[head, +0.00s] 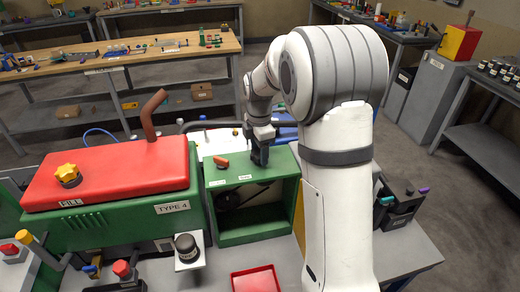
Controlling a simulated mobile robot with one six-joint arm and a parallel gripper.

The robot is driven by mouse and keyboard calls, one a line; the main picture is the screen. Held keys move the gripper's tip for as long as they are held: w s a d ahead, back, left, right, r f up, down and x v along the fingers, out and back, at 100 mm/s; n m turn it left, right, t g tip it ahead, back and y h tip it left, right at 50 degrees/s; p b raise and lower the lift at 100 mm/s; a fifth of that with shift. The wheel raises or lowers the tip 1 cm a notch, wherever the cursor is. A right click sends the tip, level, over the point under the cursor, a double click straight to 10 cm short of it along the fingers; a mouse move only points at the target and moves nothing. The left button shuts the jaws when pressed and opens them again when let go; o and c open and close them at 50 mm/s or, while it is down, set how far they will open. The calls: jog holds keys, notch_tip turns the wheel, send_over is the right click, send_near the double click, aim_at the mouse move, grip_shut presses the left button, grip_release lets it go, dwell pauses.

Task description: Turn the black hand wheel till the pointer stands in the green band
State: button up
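A green open-fronted box (225,234) stands on the bench right of the red-topped machine. Inside it a dark round shape (228,199) shows in shadow; it may be the black hand wheel, but I cannot be sure. A black round knob (187,244) sits on a white bracket at the machine's front. I cannot make out a pointer or a green band. My gripper (257,157) points down at the top of the green box, right of a small orange lever (221,161). Its fingers are dark and small, and I cannot tell their opening or any contact.
The machine's red lid (110,172) carries a yellow knob (68,175) and a brown pipe (152,115). A red tray (256,280) lies in front of the green box. A black holder (398,207) stands right of my arm. My arm hides part of the bench.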

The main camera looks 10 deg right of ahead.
jog(key=c, duration=0.7)
jog(key=shift+o, duration=0.2)
jog(key=m+b, duration=0.1)
jog(key=m, duration=0.3)
jog(key=shift+m+b, duration=0.3)
jog(key=shift+m, duration=0.1)
jog(key=m+b, duration=0.1)
jog(key=m, duration=0.4)
jog(key=m+b, duration=0.1)
jog(key=m, duration=0.5)
jog(key=shift+m, duration=0.4)
jog(key=m, duration=0.5)
jog(key=shift+m+b, duration=0.3)
